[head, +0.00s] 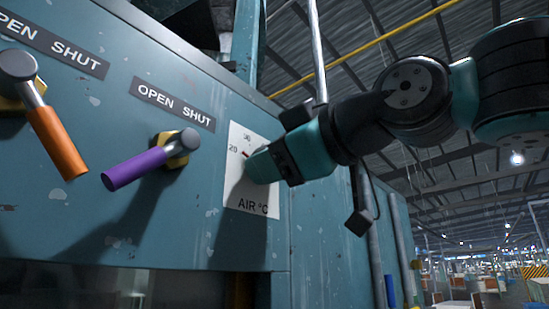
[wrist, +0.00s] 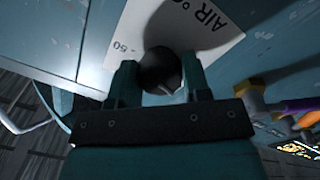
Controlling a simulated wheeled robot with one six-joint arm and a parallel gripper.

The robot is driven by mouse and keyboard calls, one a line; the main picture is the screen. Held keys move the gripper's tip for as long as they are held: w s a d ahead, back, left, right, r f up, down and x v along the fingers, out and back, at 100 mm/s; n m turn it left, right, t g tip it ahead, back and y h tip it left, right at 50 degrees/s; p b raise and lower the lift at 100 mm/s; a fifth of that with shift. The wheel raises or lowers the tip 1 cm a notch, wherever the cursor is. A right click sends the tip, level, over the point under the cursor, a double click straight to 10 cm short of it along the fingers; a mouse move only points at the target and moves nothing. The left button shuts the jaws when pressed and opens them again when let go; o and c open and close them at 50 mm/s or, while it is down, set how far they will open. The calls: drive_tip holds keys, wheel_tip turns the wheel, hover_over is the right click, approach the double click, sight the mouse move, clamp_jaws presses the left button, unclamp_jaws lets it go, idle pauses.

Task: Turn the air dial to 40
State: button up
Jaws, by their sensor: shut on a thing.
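The air dial is a white plate (head: 238,192) marked AIR °C on a teal panel. In the head view the figures 20 and what looks like 30 show at its upper left. A small reddish mark sits near the 20, partly behind my gripper. The dark round knob (wrist: 161,70) stands out from the plate in the wrist view, where a 50 also shows. My gripper (head: 256,168) is shut on the knob, one finger on each side. In the head view my gripper hides the knob and the right part of the scale, so the exact setting cannot be read.
Left of the dial are a purple-handled lever (head: 135,168) and an orange-handled lever (head: 57,143), each under an OPEN SHUT label. Both stick out from the panel. Right of the panel are upright pipes (head: 372,235) and an open hall.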

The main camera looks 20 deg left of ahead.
drive_tip(key=shift+f, duration=0.1)
drive_tip(key=m, duration=0.4)
drive_tip(key=shift+b, duration=0.4)
drive_tip(key=m, duration=0.5)
drive_tip(key=shift+m, duration=0.3)
drive_tip(key=m, duration=0.4)
drive_tip(key=shift+g, duration=0.4)
drive_tip(key=shift+m+p, duration=0.4)
drive_tip(key=shift+m, duration=2.2)
drive_tip(key=o, duration=0.9)
drive_tip(key=shift+s+a, duration=0.1)
drive_tip(key=shift+o, duration=0.2)
